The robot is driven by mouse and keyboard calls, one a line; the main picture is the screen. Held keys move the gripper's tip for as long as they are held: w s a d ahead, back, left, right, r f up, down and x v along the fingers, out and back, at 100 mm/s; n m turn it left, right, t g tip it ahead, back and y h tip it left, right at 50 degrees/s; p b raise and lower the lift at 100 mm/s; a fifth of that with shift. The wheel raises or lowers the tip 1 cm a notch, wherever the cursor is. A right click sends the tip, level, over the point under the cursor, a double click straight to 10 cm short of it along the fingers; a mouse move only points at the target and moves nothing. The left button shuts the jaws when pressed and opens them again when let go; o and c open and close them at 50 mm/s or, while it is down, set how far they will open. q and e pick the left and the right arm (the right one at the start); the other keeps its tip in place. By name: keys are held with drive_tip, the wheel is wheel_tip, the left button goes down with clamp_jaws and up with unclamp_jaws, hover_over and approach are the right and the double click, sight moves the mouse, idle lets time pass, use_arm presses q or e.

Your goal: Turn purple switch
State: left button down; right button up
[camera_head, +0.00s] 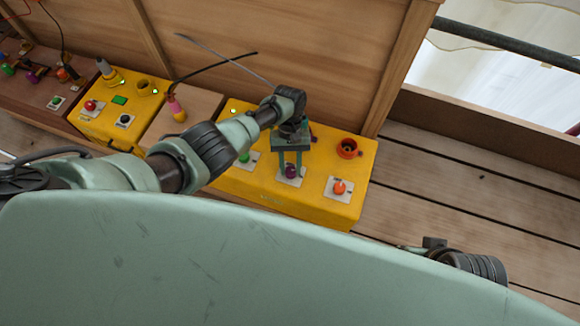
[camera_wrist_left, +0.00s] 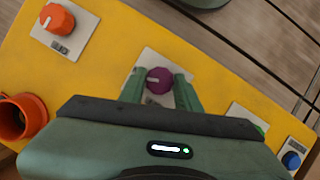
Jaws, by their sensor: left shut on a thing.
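In the left wrist view the purple switch (camera_wrist_left: 159,80) shows between my fingers, with a white mark pointing left. My left gripper (camera_head: 291,170) reaches down over it from above. In the left wrist view the left gripper (camera_wrist_left: 159,88) has one green finger on each side of the knob and is shut on it. My right gripper is not in view; only a dark part of my right arm shows at lower right.
An orange-red knob (camera_head: 339,188) sits right of the purple switch, and a green one (camera_head: 244,157) left of it. An orange socket (camera_head: 348,148) stands behind. Another yellow box (camera_head: 112,108) is further left. A wooden wall (camera_head: 290,45) rises behind the boxes.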

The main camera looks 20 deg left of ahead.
use_arm(q)
drive_tip(key=shift+d+m+y+b, duration=0.15)
drive_tip(key=shift+m+y, duration=0.3)
drive_tip(key=shift+m, duration=0.65)
drive_tip(key=shift+m+y+b, duration=0.15)
drive_tip(key=shift+m+y, duration=0.3)
drive_tip(key=shift+m, duration=0.65)
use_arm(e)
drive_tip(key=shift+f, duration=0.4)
use_arm(q)
drive_tip(key=c, duration=1)
unclamp_jaws()
drive_tip(key=p+v, duration=0.2)
drive_tip(key=v, duration=0.5)
drive_tip(key=shift+w+r, duration=0.25)
drive_tip(key=shift+r, duration=0.1)
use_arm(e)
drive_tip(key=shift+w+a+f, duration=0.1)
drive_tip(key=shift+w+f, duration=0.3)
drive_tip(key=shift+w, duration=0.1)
